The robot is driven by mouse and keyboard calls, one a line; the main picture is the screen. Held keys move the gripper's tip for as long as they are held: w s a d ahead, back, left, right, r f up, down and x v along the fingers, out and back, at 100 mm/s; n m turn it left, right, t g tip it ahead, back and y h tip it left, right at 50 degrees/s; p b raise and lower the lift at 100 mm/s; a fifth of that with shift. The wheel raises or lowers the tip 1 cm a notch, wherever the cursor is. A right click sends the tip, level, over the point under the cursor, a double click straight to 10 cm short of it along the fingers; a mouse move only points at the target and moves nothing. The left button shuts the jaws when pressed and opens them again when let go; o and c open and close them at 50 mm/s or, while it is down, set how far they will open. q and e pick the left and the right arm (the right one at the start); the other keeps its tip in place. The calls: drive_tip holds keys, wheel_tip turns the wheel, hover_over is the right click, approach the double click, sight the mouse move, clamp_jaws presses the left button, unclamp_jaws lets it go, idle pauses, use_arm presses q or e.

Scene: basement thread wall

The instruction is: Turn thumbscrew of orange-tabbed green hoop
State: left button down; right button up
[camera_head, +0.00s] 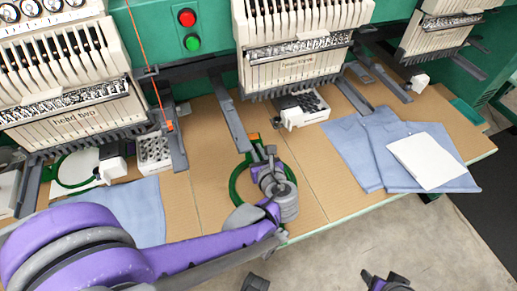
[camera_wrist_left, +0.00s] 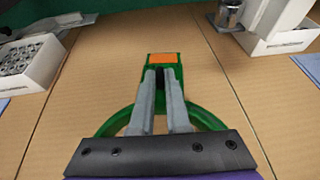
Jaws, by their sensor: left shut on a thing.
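The green hoop (camera_head: 235,186) lies flat on the tan tabletop, with an orange tab (camera_head: 254,138) on its far side. In the left wrist view the hoop (camera_wrist_left: 203,117) curves out on both sides of my fingers, and the orange tab (camera_wrist_left: 162,58) shows just beyond the fingertips. My left gripper (camera_head: 263,157) reaches down over the hoop; in the wrist view its fingers (camera_wrist_left: 160,75) are shut on a small dark piece beside the tab, where the thumbscrew sits. The fingers mostly hide that thumbscrew. Part of my right gripper (camera_head: 385,282) shows at the bottom edge, cut off.
Embroidery heads (camera_head: 300,60) hang over the back of the table (camera_head: 330,190). White bobbin trays (camera_head: 310,108) stand behind the hoop. Blue folded cloth with a white sheet (camera_head: 425,160) lies right, another blue cloth (camera_head: 130,212) left. Another green hoop (camera_head: 62,180) lies far left.

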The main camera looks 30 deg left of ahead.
use_arm(q)
drive_tip(key=shift+a+m+t+h, duration=0.1)
drive_tip(key=shift+m+t+h, duration=0.3)
drive_tip(key=shift+m+t, duration=0.25)
drive_tip(key=c, duration=0.9)
unclamp_jaws()
drive_tip(key=p+v, duration=0.2)
drive_tip(key=v, duration=0.9)
drive_tip(key=shift+r, duration=0.1)
